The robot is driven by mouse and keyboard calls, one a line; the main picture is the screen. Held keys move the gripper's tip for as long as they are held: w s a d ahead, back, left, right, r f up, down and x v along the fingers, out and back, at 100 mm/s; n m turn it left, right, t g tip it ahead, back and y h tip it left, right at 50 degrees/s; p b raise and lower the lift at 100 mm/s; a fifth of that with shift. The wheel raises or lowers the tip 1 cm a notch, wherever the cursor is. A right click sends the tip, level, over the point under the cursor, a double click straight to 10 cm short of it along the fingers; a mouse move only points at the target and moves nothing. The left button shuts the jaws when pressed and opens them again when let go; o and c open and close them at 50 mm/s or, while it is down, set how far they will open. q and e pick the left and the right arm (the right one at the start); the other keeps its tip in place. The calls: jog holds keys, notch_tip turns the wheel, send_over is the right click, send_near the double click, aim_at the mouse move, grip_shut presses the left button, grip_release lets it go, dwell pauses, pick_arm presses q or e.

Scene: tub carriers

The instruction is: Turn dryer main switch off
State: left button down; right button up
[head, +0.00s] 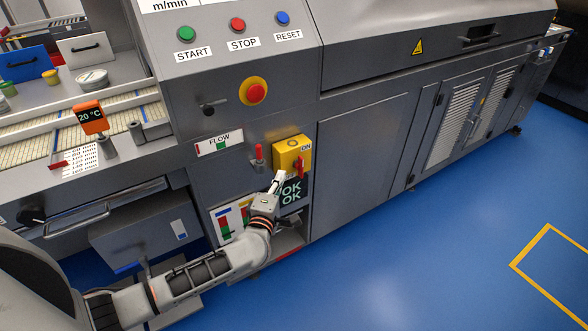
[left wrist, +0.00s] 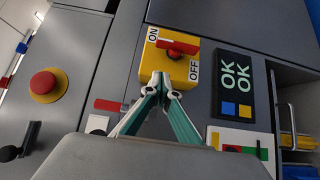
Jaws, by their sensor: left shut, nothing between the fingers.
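The main switch is a yellow box (head: 287,146) on the grey machine front, with a red handle (head: 299,166) and an ON label at its upper right. In the left wrist view, the yellow box (left wrist: 158,66) shows the red handle (left wrist: 180,47) lying roughly crosswise in the picture, between the ON and OFF labels. My left gripper (head: 280,177) is shut and empty, just below the box's left part. In the left wrist view, its joined fingertips (left wrist: 160,80) overlap the box's near edge. Contact with the box cannot be told. My right gripper is not in view.
A red-tipped lever (head: 259,153) stands left of the switch. A red emergency button (head: 255,92) on yellow is above. A dark OK panel (head: 293,193) sits below, partly behind my gripper. Blue floor (head: 430,240) is clear at right.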

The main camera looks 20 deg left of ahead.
aim_at(298, 159)
pick_arm(q)
jog(key=w, duration=0.2)
jog(key=w+d, duration=0.1)
jog(key=w, duration=0.2)
jog(key=shift+d+f+b, duration=0.1)
jog(key=shift+d+b, duration=0.1)
jog(key=shift+b, duration=0.15)
jog(key=shift+w+d, duration=0.35)
jog(key=shift+w, duration=0.15)
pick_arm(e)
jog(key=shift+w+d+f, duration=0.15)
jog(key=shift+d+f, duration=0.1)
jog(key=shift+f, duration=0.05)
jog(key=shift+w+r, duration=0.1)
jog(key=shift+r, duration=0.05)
pick_arm(q)
jog(key=shift+d+r+p, duration=0.2)
jog(key=shift+r+p, duration=0.1)
jog(key=shift+p, duration=0.05)
jog(key=shift+a, duration=0.2)
jog(key=shift+d+m+g+p, duration=0.15)
jog(key=shift+m+g+p, duration=0.15)
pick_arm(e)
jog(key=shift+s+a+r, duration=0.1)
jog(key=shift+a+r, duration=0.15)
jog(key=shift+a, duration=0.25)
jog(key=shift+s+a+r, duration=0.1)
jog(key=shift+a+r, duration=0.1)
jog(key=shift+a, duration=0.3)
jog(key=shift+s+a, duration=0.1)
